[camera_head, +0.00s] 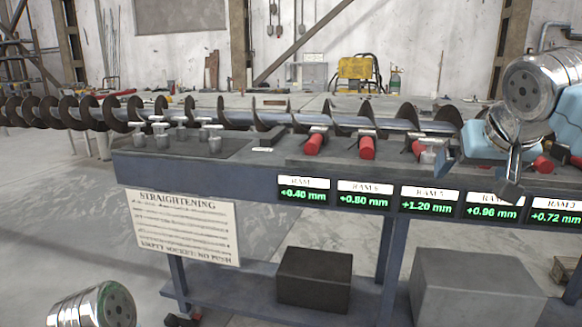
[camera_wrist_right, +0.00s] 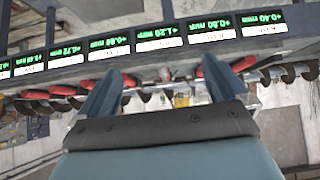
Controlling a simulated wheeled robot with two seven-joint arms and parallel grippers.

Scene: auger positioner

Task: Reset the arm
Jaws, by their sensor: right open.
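My right arm comes in from the right edge in the head view, with shiny metal joints and light blue covers. My right gripper (camera_head: 447,154) is at the bench's front edge, above the displays and in front of the auger. In the right wrist view the same gripper (camera_wrist_right: 163,76) has its two blue-grey fingers spread apart with nothing held between them. Red ram ends and a small grey peg show beyond the fingers; whether any is touched I cannot tell. A metal joint of my left arm shows at the bottom left; its gripper is out of view.
A long auger (camera_head: 235,118) lies across the bench (camera_head: 200,170). Red rams (camera_head: 367,148) and several grey pegs (camera_head: 215,138) stand before it. Green displays (camera_head: 357,200) and a straightening sign (camera_head: 183,228) hang in front. Blocks (camera_head: 314,278) sit on the lower shelf.

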